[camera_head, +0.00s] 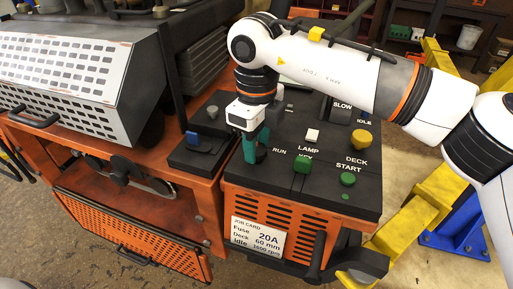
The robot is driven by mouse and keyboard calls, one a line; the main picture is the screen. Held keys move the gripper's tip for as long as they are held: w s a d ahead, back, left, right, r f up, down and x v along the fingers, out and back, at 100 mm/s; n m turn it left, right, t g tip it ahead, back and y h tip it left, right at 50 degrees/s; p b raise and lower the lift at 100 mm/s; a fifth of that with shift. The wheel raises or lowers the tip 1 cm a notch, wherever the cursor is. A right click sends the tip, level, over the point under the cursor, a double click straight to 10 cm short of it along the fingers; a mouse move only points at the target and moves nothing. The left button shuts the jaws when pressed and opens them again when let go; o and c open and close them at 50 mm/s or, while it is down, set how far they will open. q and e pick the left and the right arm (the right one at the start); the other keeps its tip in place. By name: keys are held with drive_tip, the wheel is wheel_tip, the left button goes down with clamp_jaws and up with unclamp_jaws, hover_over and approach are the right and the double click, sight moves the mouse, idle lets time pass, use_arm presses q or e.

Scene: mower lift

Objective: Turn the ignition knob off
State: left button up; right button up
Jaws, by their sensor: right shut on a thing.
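My right gripper (250,157) comes down from above onto the left part of the black control panel (325,197). Its teal fingers are shut on the ignition knob (262,154), a dark piece beside the RUN label. The fingers hide most of the knob, so its exact angle cannot be read. My left gripper is out of view.
The panel also carries a green key switch (302,166), a white lamp button (312,135), a yellow knob (361,139) and a green start button (348,179). A blue switch (193,138) sits left. A perforated metal cover (75,65) and yellow lift arm (412,215) flank the panel.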

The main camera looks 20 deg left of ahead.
sight(257, 148)
drive_tip(key=shift+n+b, duration=0.3)
drive_tip(key=shift+n, duration=0.8)
drive_tip(key=shift+r, duration=0.1)
drive_tip(key=o, duration=1)
drive_tip(key=shift+r, duration=0.4)
wheel_tip(257, 148, up, 11)
drive_tip(key=shift+r+b, duration=0.1)
drive_tip(key=shift+b, duration=0.55)
